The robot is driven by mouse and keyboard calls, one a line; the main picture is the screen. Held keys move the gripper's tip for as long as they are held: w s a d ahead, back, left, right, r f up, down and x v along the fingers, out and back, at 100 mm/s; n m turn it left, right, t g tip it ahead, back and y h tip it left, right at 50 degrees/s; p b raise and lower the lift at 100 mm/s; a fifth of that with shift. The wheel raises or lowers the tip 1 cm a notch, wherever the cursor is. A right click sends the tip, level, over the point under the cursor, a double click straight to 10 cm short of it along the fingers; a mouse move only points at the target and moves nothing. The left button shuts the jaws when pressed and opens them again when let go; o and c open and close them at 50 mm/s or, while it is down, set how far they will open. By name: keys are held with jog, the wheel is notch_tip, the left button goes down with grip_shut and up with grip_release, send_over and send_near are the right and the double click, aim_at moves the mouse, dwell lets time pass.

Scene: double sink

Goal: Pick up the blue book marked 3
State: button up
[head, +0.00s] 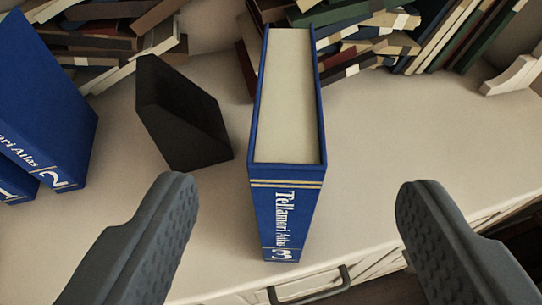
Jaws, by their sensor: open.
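The blue book marked 3 (287,207) stands upright on the white surface in the middle of the head view. Its spine, with "Tellamori Atlas" and the 3, faces me, and its pale page edges show on top. My gripper (290,200) is open, with one grey finger to the left of the book and the other to the right. Both fingers are apart from the book, with a gap on each side.
A blue book marked 2 (45,110) and part of another stand at the left. A black wedge-shaped bookend (180,115) stands left of book 3. Piled books (360,40) lie behind. The surface (420,140) is clear to the right. A dark drawer handle (312,287) shows below the front edge.

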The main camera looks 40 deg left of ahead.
aim_at(287, 107)
jog(key=x, duration=0.5)
jog(key=shift+w+a+f, duration=0.1)
jog(key=shift+a+f, duration=0.05)
jog(key=shift+f, duration=0.05)
jog(key=shift+b+x, duration=0.35)
jog(key=shift+x, duration=2.8)
jog(key=shift+a+r, duration=0.15)
grip_shut()
